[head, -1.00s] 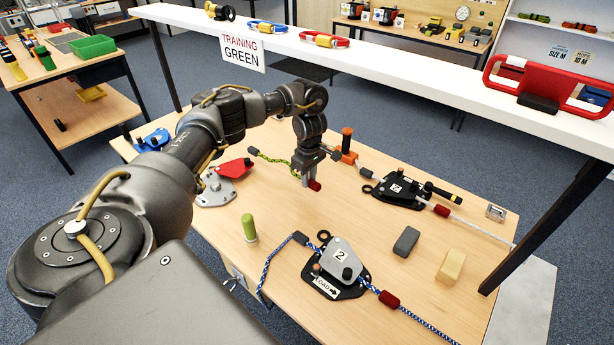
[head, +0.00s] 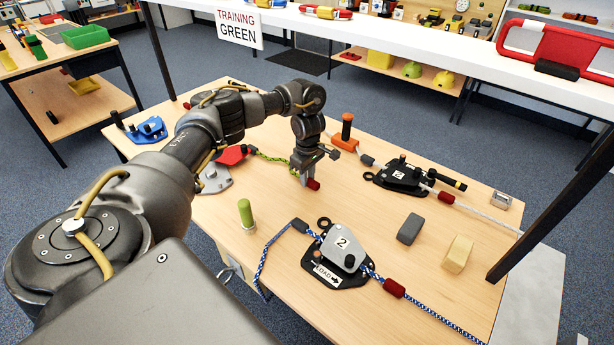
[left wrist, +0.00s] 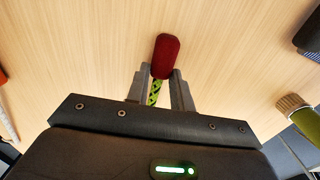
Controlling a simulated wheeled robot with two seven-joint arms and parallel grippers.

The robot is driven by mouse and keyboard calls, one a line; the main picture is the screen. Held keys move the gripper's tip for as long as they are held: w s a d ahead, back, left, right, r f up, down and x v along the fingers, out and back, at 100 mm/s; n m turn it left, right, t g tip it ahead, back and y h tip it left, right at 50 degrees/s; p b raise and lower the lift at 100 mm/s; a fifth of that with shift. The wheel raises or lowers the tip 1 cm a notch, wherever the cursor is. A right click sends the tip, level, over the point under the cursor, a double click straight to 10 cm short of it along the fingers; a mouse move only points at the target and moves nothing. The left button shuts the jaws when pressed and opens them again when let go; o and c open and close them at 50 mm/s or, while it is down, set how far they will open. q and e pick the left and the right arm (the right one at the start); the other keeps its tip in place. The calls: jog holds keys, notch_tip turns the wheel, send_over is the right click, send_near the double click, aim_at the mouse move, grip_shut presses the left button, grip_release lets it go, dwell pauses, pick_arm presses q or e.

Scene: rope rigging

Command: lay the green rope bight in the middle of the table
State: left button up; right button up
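The green rope (head: 270,156) is green with dark flecks and has a dark red end sleeve (head: 313,184). It runs from the red-and-grey device (head: 215,177) at the table's left to my left gripper (head: 306,176). In the left wrist view the rope (left wrist: 155,92) passes between the two fingers of the gripper (left wrist: 160,82), which look closed on it. The red sleeve (left wrist: 167,56) sticks out past the fingertips, over bare wood. Whether the sleeve touches the table is unclear. The table (head: 380,225) is light wood. My right gripper is not in view.
An orange device with a black handle (head: 346,136) stands just behind the gripper. A black device (head: 402,173) with white rope is to the right. A green peg (head: 246,214) stands left.

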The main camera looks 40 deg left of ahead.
pick_arm(q)
jog(key=o, duration=0.5)
jog(key=shift+a+f, duration=0.1)
jog(key=shift+f, duration=0.35)
jog(key=shift+d+r, duration=0.2)
jog(key=shift+d, duration=0.15)
jog(key=shift+w+r+p, duration=0.15)
jog(key=shift+r+p, duration=0.25)
notch_tip(320, 180, up, 6)
jog(key=shift+r+p, duration=0.25)
jog(key=shift+p, duration=0.6)
jog(key=shift+r, duration=0.45)
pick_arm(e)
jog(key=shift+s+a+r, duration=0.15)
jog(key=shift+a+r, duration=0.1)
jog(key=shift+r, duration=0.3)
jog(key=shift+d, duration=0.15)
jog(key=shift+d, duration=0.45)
